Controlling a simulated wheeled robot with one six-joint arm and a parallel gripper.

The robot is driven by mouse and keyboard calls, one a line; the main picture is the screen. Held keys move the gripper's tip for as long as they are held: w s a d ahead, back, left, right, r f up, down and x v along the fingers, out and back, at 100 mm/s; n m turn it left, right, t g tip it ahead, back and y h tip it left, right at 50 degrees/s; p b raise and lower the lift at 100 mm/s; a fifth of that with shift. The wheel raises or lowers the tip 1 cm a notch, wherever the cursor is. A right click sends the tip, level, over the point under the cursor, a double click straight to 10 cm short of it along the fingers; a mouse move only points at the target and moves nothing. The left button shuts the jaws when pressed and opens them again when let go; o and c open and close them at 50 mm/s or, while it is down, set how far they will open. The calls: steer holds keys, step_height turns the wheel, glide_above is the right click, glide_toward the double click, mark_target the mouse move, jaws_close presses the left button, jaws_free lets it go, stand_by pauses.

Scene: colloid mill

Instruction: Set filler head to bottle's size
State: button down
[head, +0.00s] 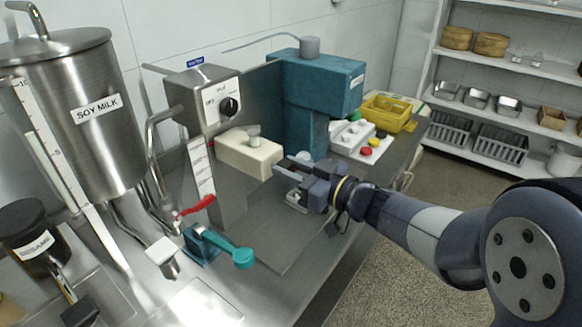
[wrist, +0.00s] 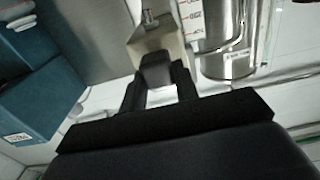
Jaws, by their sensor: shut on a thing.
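The filler head is a cream block (head: 250,153) with a grey knob on top, beside the steel column. A white scale with red marks (head: 201,168) runs down the column below the head's level. My gripper (head: 282,167) is at the head's right end, its jaws shut on the head. In the wrist view the cream block (wrist: 152,40) lies just beyond the dark fingers (wrist: 157,72); the exact contact is hidden. The scale also shows in the wrist view (wrist: 192,18).
A control box with a black dial (head: 228,106) tops the column. A red handle (head: 196,207) and a teal lever (head: 230,248) stand at front left. A teal machine (head: 320,90), a button panel (head: 361,140) and a yellow crate (head: 390,112) are behind my gripper.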

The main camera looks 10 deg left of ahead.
step_height(320, 180, down, 3)
steer(key=shift+r+b, duration=0.1)
steer(key=shift+b, duration=0.4)
steer(key=shift+r, duration=0.1)
steer(key=c, duration=1.1)
jaws_free()
steer(key=v, duration=1)
steer(key=shift+s+d+b, duration=0.2)
steer(key=shift+d+b, duration=0.15)
steer(key=shift+a, duration=0.1)
